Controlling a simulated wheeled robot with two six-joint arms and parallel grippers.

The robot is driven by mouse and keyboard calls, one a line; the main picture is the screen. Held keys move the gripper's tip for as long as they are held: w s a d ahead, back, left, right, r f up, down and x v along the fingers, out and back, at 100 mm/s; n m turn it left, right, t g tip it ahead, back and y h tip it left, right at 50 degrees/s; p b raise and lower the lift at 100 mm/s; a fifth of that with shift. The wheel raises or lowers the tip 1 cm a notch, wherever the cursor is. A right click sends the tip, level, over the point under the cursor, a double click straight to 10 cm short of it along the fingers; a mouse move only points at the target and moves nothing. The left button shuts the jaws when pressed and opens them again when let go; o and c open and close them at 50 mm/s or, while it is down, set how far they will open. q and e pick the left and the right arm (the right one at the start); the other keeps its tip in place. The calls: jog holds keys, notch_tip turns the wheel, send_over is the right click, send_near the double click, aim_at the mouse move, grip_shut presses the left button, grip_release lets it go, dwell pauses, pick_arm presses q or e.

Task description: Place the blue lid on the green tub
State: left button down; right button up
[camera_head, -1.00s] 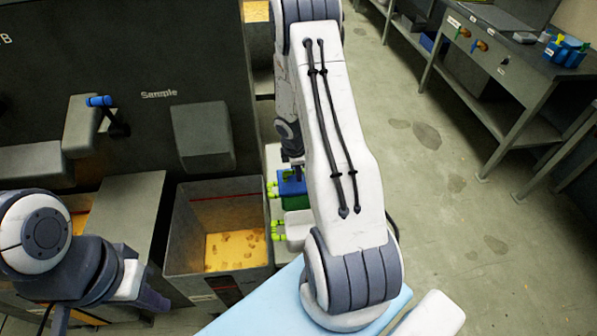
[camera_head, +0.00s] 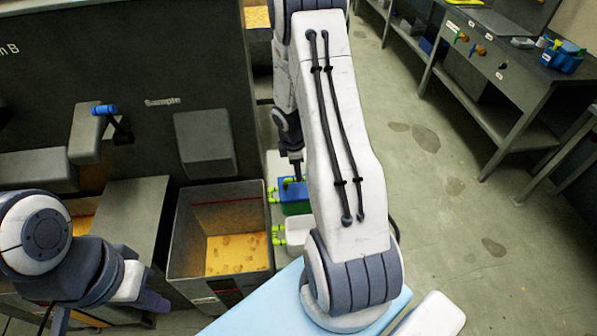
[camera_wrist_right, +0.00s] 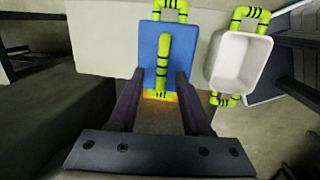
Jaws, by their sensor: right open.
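The blue lid (camera_head: 293,187) with its yellow-green bar handle (camera_wrist_right: 163,60) sits over the green tub (camera_head: 296,208) in the head view. In the right wrist view the blue lid (camera_wrist_right: 148,50) lies ahead of my right gripper (camera_wrist_right: 155,82). Its open fingers stand either side of the lid's near end, holding nothing. Some yellow-brown content shows just past the lid's near edge; I cannot tell how evenly the lid sits. In the head view my right gripper (camera_head: 296,170) is above the lid, partly hidden by my arm. My left gripper (camera_head: 150,300) is at lower left, its fingers unclear.
A white tub (camera_head: 298,232) with yellow-green handles stands beside the green tub; it also shows in the right wrist view (camera_wrist_right: 238,62). A grey bin (camera_head: 220,195) with yellow-brown material is to the left. A metal workbench (camera_head: 505,75) is at right. Open floor lies between.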

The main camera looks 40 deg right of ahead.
notch_tip(320, 180, up, 6)
jog(key=a, duration=0.1)
jog(key=shift+s+r+p, duration=0.2)
jog(key=shift+p, duration=0.1)
jog(key=s+a+r+m, duration=0.1)
jog(key=a+r, duration=0.2)
jog(key=a, duration=0.4)
jog(key=s+a+r+y, duration=0.1)
jog(key=s+a+r, duration=0.1)
jog(key=a+r, duration=0.35)
jog(key=s+a+r+m, duration=0.1)
jog(key=a+r, duration=0.1)
jog(key=a, duration=0.7)
jog(key=s+a+r+m+y, duration=0.1)
jog(key=s+a+r, duration=0.1)
jog(key=s+a, duration=0.3)
jog(key=s+a+r+m, duration=0.1)
jog(key=s+a, duration=0.4)
jog(key=s, duration=0.6)
jog(key=shift+s+a+r+g+y, duration=0.3)
jog(key=shift+r+g+y, duration=0.1)
jog(key=shift+r, duration=0.5)
jog(key=shift+w, duration=0.1)
